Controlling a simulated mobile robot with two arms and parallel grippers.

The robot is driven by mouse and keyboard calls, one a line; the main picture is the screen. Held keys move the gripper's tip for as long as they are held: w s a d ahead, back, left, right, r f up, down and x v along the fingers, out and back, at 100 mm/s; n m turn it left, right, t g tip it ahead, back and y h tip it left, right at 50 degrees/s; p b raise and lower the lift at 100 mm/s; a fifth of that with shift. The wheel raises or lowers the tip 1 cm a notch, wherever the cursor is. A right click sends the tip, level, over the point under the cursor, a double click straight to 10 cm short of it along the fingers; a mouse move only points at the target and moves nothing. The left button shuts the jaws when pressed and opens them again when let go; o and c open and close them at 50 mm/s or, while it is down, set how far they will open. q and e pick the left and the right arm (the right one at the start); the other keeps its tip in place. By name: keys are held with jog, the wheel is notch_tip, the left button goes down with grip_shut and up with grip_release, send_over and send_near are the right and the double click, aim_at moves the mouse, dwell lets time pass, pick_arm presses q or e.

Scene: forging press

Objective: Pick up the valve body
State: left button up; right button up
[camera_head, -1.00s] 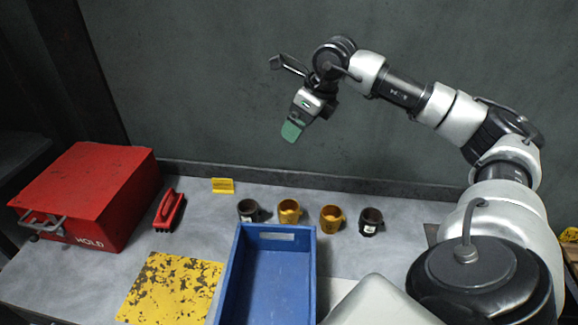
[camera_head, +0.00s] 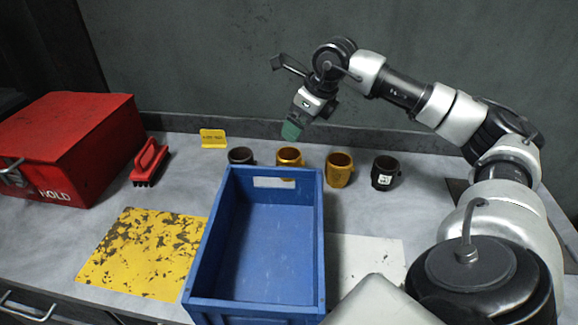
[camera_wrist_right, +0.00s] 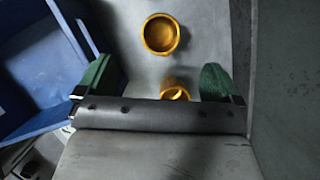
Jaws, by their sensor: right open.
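Several cup-like valve bodies with side ports stand in a row behind the blue bin. Two are golden: one (camera_head: 289,157) partly hidden by the bin, and one (camera_head: 339,170) to its right. A dark one (camera_head: 241,156) stands at the left end and another dark one (camera_head: 385,172), with a white label, at the right end. My right gripper (camera_head: 292,131) hangs above the row, tilted down, empty. The right wrist view shows its green fingertips (camera_wrist_right: 160,82) apart, with one golden body (camera_wrist_right: 160,34) ahead and another (camera_wrist_right: 175,88) between the fingers in the picture, lower down. My left gripper is out of view.
The open blue bin (camera_head: 263,253) stands in front of the row and is empty. A red box (camera_head: 75,150), a red brush (camera_head: 149,162), a yellow sign (camera_head: 213,138) and a worn yellow mat (camera_head: 146,252) lie left. A white mat (camera_head: 372,262) lies right of the bin. A wall rises behind.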

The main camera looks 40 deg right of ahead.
send_near(289, 154)
jog(key=a+f, duration=0.2)
jog(key=shift+w+a+f, duration=0.1)
jog(key=shift+a+f, duration=0.05)
jog(key=shift+a, duration=0.25)
jog(key=shift+s+d+p+x, duration=0.1)
jog(key=shift+p+x, duration=0.15)
jog(key=shift+x, duration=1.1)
jog(key=shift+s+d+p+x, duration=0.15)
jog(key=shift+p+x, duration=0.05)
jog(key=shift+x, duration=1.15)
jog(key=c, duration=1.3)
jog(key=shift+o, duration=0.2)
